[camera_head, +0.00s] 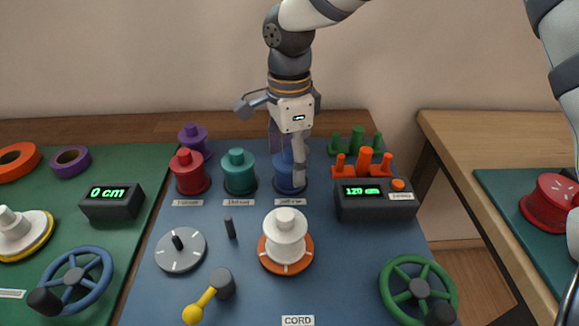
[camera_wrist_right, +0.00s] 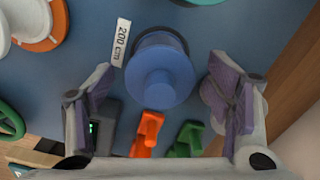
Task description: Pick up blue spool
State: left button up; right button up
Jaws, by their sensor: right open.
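The blue spool (camera_head: 289,177) stands upright on the blue mat, at the right end of a row with the red spool (camera_head: 190,175) and the teal spool (camera_head: 239,173). My right gripper (camera_head: 287,152) points down over the blue spool, partly covering it in the head view. In the right wrist view the blue spool (camera_wrist_right: 158,75) lies between the two spread purple-padded fingers, with a gap on each side. The right gripper is open and holds nothing. My left gripper is not in view.
A purple spool (camera_head: 193,138) stands behind the red one. An orange peg holder (camera_head: 362,164) and a green one (camera_head: 357,141) stand right of the blue spool, behind a black display box (camera_head: 374,205). A white spool (camera_head: 286,235) sits in front.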

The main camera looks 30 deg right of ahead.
jog(key=c, duration=1.2)
jog(key=shift+o, duration=0.2)
